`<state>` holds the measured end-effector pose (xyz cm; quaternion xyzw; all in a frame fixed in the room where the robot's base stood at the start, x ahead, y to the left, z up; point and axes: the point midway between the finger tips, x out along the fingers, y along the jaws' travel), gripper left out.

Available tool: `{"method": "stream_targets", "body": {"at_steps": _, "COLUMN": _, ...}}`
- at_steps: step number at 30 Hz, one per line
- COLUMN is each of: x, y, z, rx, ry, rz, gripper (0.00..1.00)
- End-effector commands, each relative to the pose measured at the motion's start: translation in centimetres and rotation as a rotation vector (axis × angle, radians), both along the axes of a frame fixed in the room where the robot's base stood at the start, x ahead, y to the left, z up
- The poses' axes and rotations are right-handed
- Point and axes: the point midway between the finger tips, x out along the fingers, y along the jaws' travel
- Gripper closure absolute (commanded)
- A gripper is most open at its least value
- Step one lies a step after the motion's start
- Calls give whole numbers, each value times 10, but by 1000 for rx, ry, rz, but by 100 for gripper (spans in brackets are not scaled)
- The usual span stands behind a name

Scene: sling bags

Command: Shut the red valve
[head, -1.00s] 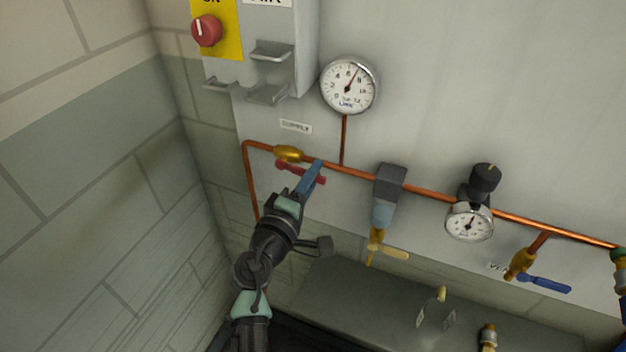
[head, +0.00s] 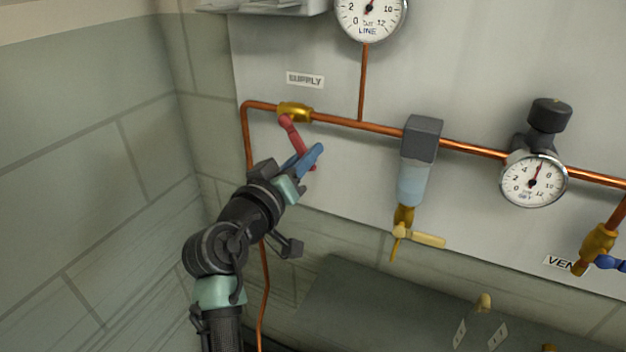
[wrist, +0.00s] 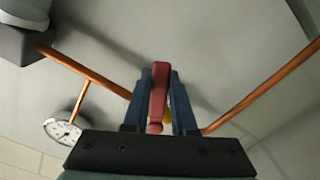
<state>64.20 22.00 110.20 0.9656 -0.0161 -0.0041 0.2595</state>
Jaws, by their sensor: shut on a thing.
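The red valve's lever (head: 291,132) hangs from a brass valve body (head: 295,112) on the copper pipe, under the SUPPLY label. The lever slants down and to the right, across the pipe's run. My gripper (head: 309,158) is at the lever's lower part, its blue fingers shut on it. In the wrist view the red lever (wrist: 158,95) sits between the two blue fingers (wrist: 161,105), and the brass body is mostly hidden behind them.
A copper pipe (head: 375,127) runs right along the grey panel. A filter (head: 412,185) with a yellow lever, a gauge with a black knob (head: 533,180) and a blue-handled vent valve (head: 598,243) stand to the right. A line gauge (head: 370,12) is above. A block wall is close on the left.

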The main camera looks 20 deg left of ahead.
Motion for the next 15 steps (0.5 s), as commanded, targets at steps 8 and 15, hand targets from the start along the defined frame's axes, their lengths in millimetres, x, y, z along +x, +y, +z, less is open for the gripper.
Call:
{"method": "stream_targets", "body": {"at_steps": 8, "x": 0, "y": 17, "z": -15, "rx": 249, "ry": -6, "rz": 1, "gripper": 100}}
{"method": "stream_targets", "body": {"at_steps": 15, "x": 1, "y": 27, "z": -15, "rx": 411, "ry": -11, "rz": 0, "gripper": 100}}
